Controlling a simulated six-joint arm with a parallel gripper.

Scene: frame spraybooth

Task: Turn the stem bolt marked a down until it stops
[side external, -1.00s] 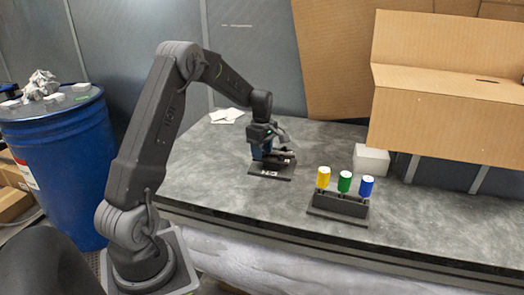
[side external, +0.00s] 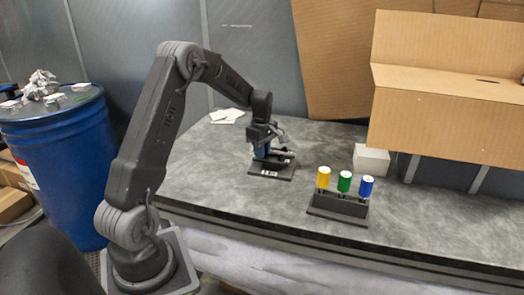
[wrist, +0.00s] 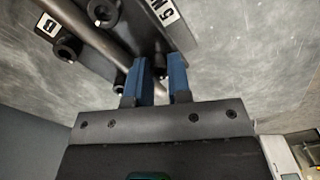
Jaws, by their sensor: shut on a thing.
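A dark stem fixture (side external: 284,173) lies on the grey bench under my gripper, and it also shows in the wrist view (wrist: 92,42). A round metal bar (wrist: 100,37) crosses it. Round black bolt heads or sockets show, one at the left (wrist: 68,48) and one near the top (wrist: 103,11). My gripper (wrist: 159,62) points down at the fixture, its two blue fingers close together around a stem bolt. The bolt between the fingers is mostly hidden. White labels stand at the left (wrist: 46,25) and top (wrist: 163,12); I cannot read a clear "a" on either.
A black rack (side external: 338,206) with yellow (side external: 323,177), green (side external: 344,182) and blue (side external: 366,187) capped items stands right of the fixture. A white block (side external: 371,159) and a large cardboard box (side external: 440,125) are behind it. The bench front is clear.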

